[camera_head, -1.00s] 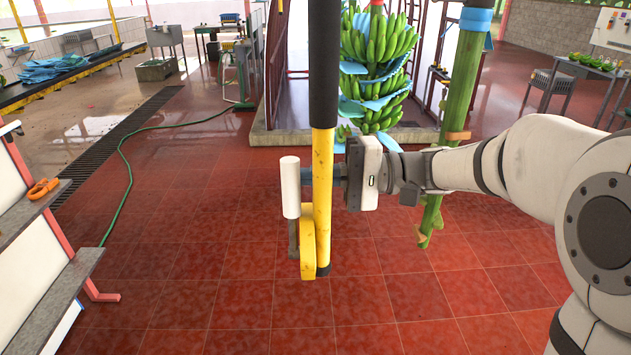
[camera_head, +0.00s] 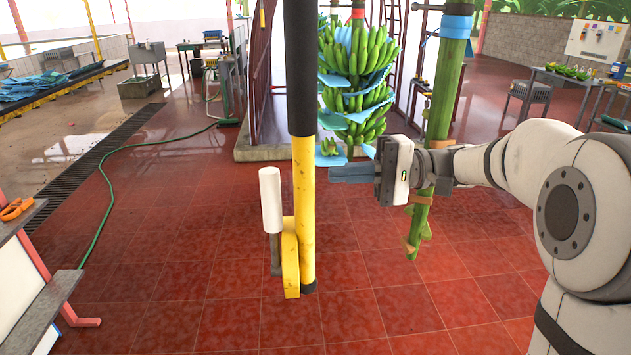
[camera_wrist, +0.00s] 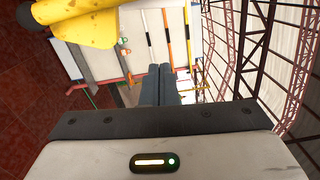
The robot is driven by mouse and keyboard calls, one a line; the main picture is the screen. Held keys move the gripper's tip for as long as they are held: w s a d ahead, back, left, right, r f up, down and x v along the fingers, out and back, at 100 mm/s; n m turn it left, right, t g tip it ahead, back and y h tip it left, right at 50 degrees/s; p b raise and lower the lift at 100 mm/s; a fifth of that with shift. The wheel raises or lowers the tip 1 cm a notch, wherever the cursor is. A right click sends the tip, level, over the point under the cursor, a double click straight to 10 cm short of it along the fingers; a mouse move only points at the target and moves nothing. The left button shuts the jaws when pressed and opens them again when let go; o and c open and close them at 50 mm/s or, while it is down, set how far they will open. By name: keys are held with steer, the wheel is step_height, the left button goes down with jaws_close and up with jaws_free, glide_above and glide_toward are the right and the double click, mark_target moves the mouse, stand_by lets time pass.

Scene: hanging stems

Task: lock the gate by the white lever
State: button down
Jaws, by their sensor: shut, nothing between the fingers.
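The white lever (camera_head: 271,200) stands upright, tilted slightly, on a grey rod at the left side of the yellow gate post (camera_head: 304,205). The rod meets a yellow bracket (camera_head: 290,262) at the post's lower end. The post's upper part is black. My gripper (camera_head: 335,173) is to the right of the post, apart from it, with its fingers pointing left and shut on nothing. In the wrist view my gripper's fingers (camera_wrist: 160,84) lie together, and a yellow part (camera_wrist: 90,25) shows at the upper left. The white lever cannot be made out there.
A green stem (camera_head: 440,110) hangs close behind my wrist. A banana bunch (camera_head: 358,75) with blue sheets hangs behind the post. A shelf unit (camera_head: 40,300) with orange-handled clippers (camera_head: 15,209) stands at the left. The red tiled floor around the post's lower end is clear.

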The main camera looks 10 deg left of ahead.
mark_target(273, 221)
steer(key=d+p, duration=0.1)
steer(key=p, duration=0.2)
steer(key=w+p, duration=0.1)
steer(key=p, duration=0.2)
steer(key=shift+d+r, duration=0.3)
steer(key=shift+d, duration=0.1)
steer(key=s+a+p, duration=0.5)
steer(key=s+a, duration=0.2)
steer(key=a, duration=0.2)
steer(key=shift+s+f, duration=0.15)
steer(key=shift+s, duration=0.15)
